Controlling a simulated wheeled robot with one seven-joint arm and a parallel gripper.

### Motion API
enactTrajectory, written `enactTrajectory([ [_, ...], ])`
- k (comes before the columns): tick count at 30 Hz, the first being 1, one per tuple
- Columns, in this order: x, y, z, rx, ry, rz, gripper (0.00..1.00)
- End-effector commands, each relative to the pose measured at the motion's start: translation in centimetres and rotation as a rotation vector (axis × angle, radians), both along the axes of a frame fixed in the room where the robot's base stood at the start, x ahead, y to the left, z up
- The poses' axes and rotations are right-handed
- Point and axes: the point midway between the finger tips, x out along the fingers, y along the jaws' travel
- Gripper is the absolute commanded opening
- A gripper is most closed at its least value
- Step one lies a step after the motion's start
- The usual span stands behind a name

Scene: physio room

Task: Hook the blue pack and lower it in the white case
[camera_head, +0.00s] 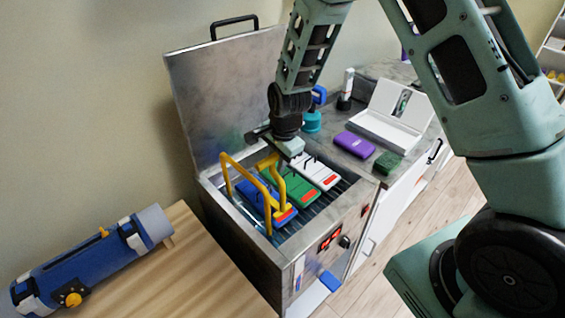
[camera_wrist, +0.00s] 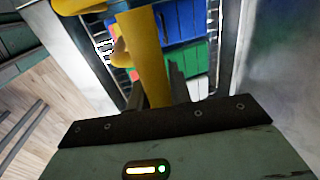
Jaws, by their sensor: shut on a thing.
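My gripper (camera_head: 277,152) points down over the open steel tank and is shut on a yellow hook tool (camera_head: 228,172). The tool's bent yellow bar also shows close up in the wrist view (camera_wrist: 145,55). The blue pack (camera_head: 248,192) stands in the tank at the left of the row, partly hidden behind the yellow bars; it also shows in the wrist view (camera_wrist: 180,22). I cannot tell whether the hook is through its loop. The white case (camera_head: 385,130) stands open on the counter to the right, its lid raised.
The tank (camera_head: 287,262) also holds a green pack (camera_head: 303,196) and a white pack (camera_head: 324,180). Its steel lid (camera_head: 225,95) stands open behind. A purple pack (camera_head: 354,145) and a dark green block (camera_head: 387,163) lie before the case. Teal and white bottles stand behind.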

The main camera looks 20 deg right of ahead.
Motion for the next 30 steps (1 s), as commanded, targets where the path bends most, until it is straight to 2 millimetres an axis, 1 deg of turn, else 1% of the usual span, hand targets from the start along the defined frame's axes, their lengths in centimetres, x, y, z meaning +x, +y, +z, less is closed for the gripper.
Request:
enactTrajectory([
  [16, 3.4, 1.1, 0.0, 0.000, -0.001, 0.000, 0.00],
  [21, 4.0, 1.2, 0.0, 0.000, 0.000, 0.000, 0.00],
  [30, 4.3, 1.3, 0.0, -0.001, 0.001, -0.001, 0.00],
])
